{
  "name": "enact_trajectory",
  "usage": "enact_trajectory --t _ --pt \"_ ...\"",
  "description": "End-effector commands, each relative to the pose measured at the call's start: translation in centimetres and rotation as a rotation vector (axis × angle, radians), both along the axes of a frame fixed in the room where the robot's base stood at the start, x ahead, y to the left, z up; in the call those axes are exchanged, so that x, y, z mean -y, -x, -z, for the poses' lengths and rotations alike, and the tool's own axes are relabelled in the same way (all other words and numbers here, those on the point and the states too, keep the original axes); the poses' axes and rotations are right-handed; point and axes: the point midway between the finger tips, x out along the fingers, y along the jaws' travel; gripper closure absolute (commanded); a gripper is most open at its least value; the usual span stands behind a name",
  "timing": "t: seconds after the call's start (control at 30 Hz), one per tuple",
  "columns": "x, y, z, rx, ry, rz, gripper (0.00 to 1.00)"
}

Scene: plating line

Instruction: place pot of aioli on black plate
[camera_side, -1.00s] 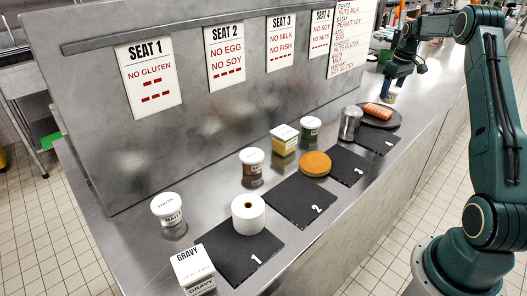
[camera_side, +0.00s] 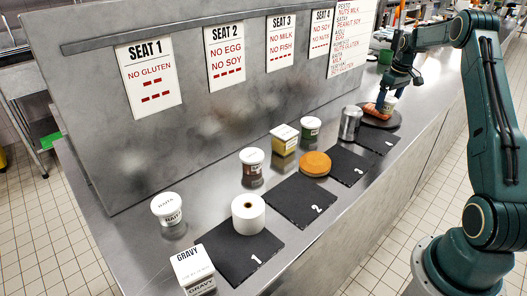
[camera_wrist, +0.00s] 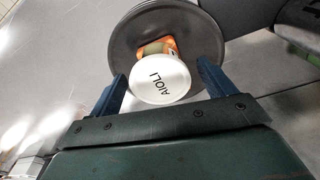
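The pot of aioli (camera_wrist: 160,80) has a white lid lettered AIOLI and sits between the two blue fingers of my gripper (camera_wrist: 162,70) in the wrist view. In the side view my gripper (camera_side: 385,101) is at the far end of the counter with the pot (camera_side: 388,108) in its fingers. The round black plate (camera_wrist: 200,35) lies beneath and beyond the pot in the wrist view; it also shows in the side view (camera_side: 394,122). An orange salmon piece (camera_side: 373,111) lies on the plate, partly hidden by the pot. I cannot tell whether the pot touches it.
A metal can (camera_side: 350,123) stands close to the plate's left. Numbered black mats (camera_side: 298,199) line the counter, with an orange-brown disc (camera_side: 315,163), a white roll (camera_side: 248,214) and several labelled pots nearby. A steel panel (camera_side: 200,110) with seat signs rises behind.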

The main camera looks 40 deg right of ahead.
Motion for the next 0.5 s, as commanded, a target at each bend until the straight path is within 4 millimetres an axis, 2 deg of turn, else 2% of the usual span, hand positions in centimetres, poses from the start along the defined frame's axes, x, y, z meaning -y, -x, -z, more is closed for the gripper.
enact_trajectory --t 0.3,0.5 --pt "0.0 0.0 -0.2 0.001 0.001 0.000 0.18" --pt "0.1 0.1 -1.4 0.003 0.002 0.001 0.18"
